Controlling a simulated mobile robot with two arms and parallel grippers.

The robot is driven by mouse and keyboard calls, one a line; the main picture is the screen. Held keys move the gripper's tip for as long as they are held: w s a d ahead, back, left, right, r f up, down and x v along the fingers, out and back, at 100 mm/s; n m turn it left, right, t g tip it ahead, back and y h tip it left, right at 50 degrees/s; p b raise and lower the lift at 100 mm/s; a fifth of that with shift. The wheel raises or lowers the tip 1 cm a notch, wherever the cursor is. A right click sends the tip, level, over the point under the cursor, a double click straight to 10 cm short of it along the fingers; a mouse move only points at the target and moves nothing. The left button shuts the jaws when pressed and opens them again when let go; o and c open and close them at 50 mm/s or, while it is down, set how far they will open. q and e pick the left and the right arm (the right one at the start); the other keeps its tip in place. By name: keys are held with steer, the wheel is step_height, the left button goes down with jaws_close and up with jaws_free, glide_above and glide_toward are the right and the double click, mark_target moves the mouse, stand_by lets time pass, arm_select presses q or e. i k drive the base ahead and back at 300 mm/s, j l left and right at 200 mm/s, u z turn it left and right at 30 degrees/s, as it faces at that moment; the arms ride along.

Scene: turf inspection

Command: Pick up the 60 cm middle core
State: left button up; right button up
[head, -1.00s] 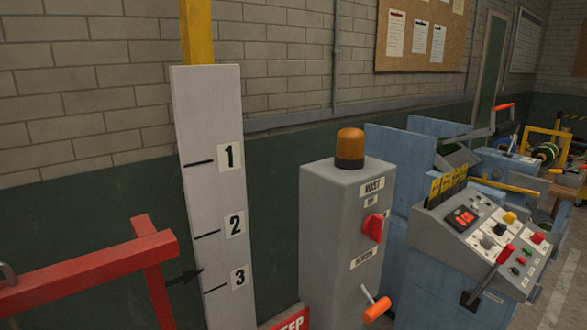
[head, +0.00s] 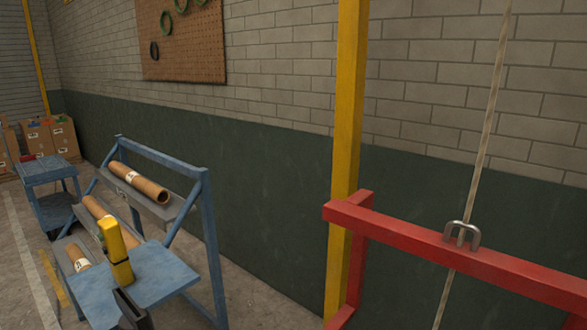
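A blue rack (head: 207,245) at the lower left holds brown cardboard cores on sloping tiers. The top core (head: 150,188) has a pale label and an open right end. The middle core (head: 97,207) lies on the tier below, with a pale label; its right end is partly hidden behind a yellow device. The lowest core (head: 76,255) shows only in part. I cannot read any lengths on the labels. Neither of my grippers can be made out in the head view.
The yellow device (head: 115,250) stands upright at the blue shelf (head: 160,275) in front of the rack, with a dark object (head: 131,310) nearby. A red frame (head: 480,262) and yellow post (head: 347,130) stand at right. A blue cart (head: 48,172) and boxes (head: 45,138) are behind left.

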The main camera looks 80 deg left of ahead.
mark_target(159, 194)
steer(key=u, duration=3.45)
steer(key=i+j+u, duration=0.35)
steer(key=j, duration=0.3)
steer(key=i+j+u, duration=0.35)
steer(key=i+j, duration=0.15)
steer(key=i+j+u, duration=0.4)
steer(key=i+z, duration=0.25)
steer(key=i, duration=0.25)
steer(key=i+j+z, duration=0.15)
steer(key=i+z, duration=0.15)
steer(key=i, duration=0.25)
steer(key=i+j+z, duration=0.25)
steer(key=i, duration=0.25)
